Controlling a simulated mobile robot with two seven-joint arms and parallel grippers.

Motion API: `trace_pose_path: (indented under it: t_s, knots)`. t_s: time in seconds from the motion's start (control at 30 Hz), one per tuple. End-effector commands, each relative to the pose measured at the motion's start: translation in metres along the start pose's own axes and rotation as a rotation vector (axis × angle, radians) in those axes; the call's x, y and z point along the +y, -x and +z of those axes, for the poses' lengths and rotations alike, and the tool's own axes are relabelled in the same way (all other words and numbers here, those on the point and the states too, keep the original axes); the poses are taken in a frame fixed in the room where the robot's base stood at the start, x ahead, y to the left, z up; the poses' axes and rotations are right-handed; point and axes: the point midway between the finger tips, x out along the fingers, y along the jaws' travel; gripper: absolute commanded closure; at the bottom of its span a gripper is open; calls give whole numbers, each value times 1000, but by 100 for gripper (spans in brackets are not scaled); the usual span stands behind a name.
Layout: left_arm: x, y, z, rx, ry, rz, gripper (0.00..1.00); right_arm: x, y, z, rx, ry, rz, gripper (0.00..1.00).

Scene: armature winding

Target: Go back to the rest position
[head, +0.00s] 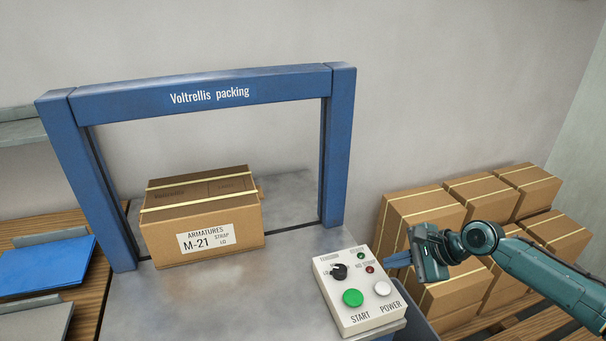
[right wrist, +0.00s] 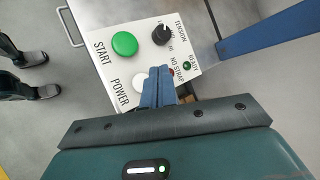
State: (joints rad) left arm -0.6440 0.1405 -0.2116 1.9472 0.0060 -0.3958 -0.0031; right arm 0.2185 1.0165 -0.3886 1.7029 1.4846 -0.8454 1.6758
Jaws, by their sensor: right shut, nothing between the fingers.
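My right gripper (head: 397,259) is shut and empty. It is beside the right edge of the white control box (head: 343,318), and its arm comes in from the right. In the right wrist view its blue fingers (right wrist: 158,88) are together in front of the panel and partly cover the white POWER button (right wrist: 139,84). I cannot tell whether they touch the panel. The green START button (head: 352,298) and black tension knob (head: 339,271) are clear of the gripper. My left gripper is not in view.
A blue strapping frame (head: 338,150) stands over a grey table (head: 220,310). A carton (head: 215,215) with two yellow straps sits in it. Strapped cartons (head: 420,205) are stacked at the right.

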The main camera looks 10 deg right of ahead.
Motion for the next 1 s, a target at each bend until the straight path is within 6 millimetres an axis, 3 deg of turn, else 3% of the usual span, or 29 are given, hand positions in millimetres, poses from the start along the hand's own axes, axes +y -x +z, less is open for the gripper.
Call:
trace_pose_path:
  t_s: [0.07,0.17,0.3,0.4,0.6,0.97,1.0]
  knots:
    - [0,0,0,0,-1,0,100,9,-5,5,-4,36,17,100]
    - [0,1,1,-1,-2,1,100,39,-22,21,-18,179,70,100]
    - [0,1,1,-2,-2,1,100,116,-53,66,-52,620,178,100]
    - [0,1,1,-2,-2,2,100,165,-58,94,-44,980,234,100]
    - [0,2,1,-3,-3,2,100,212,-38,113,45,1427,346,100]
    - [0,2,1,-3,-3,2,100,254,30,104,171,1731,657,100]
    - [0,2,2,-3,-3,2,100,254,26,100,179,1750,661,100]
